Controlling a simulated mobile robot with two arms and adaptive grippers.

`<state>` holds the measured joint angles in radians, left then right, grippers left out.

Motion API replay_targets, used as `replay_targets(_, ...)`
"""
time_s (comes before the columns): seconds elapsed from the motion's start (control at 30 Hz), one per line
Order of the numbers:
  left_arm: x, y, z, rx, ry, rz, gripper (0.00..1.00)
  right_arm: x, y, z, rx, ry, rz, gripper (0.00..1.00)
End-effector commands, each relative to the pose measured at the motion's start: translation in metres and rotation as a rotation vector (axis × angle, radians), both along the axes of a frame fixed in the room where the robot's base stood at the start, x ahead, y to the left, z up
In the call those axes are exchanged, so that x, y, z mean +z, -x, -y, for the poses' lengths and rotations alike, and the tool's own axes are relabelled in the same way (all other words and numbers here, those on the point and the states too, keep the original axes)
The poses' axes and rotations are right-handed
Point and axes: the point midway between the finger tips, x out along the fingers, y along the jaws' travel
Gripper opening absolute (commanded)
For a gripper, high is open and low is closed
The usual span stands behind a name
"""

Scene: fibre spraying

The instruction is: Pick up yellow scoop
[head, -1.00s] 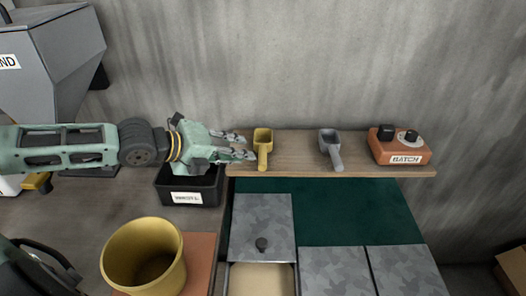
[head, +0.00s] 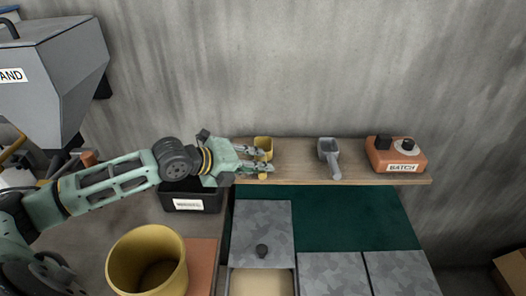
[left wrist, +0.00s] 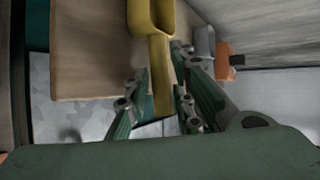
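The yellow scoop (head: 263,143) lies at the left end of the wooden shelf (head: 300,172), its handle toward the front. My left gripper (head: 266,161) is at the scoop and partly covers it. In the left wrist view the yellow scoop (left wrist: 152,19) has its handle running down between the two fingers of my left gripper (left wrist: 160,84). The fingers are apart, one on each side of the handle. A gap shows on the left of the handle; contact on the right cannot be told. My right gripper is not in view.
A grey scoop (head: 329,153) and an orange box marked BATCH (head: 397,155) stand further right on the shelf. A black bin (head: 190,197) is below my left wrist. A yellow bucket (head: 147,262) stands at the front left. The concrete wall (head: 260,70) is behind.

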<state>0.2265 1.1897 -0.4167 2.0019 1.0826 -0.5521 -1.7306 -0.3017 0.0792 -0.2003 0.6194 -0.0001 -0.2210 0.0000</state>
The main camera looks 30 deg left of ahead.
Motion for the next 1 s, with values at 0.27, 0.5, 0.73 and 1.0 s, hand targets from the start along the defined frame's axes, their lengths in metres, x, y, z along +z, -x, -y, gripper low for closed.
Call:
replay_targets(0.27,-0.0060,-0.0072,0.0051,-0.002,-0.002,-0.002,0.22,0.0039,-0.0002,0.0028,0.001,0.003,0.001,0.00)
replay_targets(0.5,-0.0060,-0.0070,0.0049,-0.001,-0.002,-0.001,0.14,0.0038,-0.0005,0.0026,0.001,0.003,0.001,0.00)
replay_targets(0.73,-0.0062,-0.0069,0.0048,-0.002,-0.001,-0.002,0.00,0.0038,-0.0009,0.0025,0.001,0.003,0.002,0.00)
replay_targets(1.0,-0.0057,-0.0069,0.0047,-0.001,-0.002,-0.002,0.00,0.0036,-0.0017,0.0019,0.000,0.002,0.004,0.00)
